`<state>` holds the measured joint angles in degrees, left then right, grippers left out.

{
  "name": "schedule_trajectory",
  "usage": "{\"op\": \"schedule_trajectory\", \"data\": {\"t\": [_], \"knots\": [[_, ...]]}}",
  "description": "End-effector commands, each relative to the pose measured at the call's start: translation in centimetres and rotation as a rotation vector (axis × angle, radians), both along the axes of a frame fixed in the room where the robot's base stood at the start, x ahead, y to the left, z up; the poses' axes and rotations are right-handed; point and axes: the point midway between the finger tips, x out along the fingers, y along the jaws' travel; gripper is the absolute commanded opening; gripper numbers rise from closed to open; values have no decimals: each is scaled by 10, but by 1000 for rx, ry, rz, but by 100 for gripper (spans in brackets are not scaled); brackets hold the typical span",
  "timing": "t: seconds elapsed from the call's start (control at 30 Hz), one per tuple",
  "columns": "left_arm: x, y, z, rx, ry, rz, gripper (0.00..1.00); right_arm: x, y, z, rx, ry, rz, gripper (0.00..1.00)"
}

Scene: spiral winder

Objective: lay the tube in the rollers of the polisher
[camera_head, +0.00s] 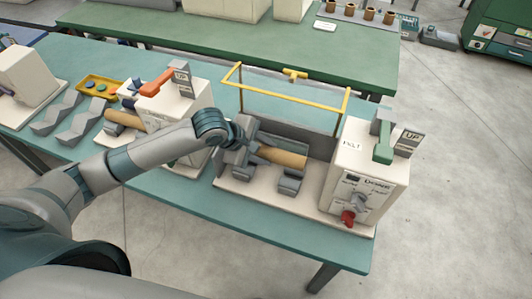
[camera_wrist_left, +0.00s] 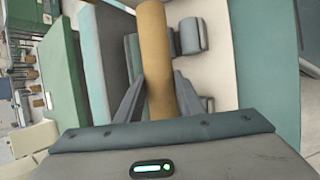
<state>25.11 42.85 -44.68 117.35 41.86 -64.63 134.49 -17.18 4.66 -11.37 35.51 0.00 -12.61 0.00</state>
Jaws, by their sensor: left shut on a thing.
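The tan tube (camera_head: 283,157) is in my left gripper (camera_head: 254,147), which is shut on it near one end. In the left wrist view the tube (camera_wrist_left: 158,60) runs up between the two fingers (camera_wrist_left: 158,92). The polisher (camera_head: 366,172) is a cream machine with a base, a yellow guard frame (camera_head: 240,72) standing up behind and grey rollers (camera_head: 289,182). The tube is over the rollers; I cannot tell whether it touches them. Rollers also show right of the tube in the left wrist view (camera_wrist_left: 190,36). My right gripper is not in view.
A second cream machine (camera_head: 190,104) with an orange lever stands to the left, beside grey V-shaped rests (camera_head: 58,112) and a yellow tray (camera_head: 99,86). A green table (camera_head: 330,58) is behind. The teal table's front strip (camera_head: 300,232) is clear.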

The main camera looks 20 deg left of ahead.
Motion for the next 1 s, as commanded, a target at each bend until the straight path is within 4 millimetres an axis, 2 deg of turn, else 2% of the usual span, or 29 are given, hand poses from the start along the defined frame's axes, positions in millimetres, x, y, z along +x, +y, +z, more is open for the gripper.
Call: {"op": "schedule_trajectory", "data": {"t": [0.03, 0.2, 0.27, 0.6, 1.0], "knots": [[1, 0, -8, 0, -1, 0, 12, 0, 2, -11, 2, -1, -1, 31], [0, 0, -19, 0, -1, 0, 12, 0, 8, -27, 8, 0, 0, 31], [0, 0, -20, -2, 2, 2, 12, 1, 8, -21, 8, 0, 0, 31], [0, 0, -47, -2, 1, 1, 12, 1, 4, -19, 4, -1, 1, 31], [1, 0, -53, -1, -1, 0, 12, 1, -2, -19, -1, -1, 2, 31]]}}
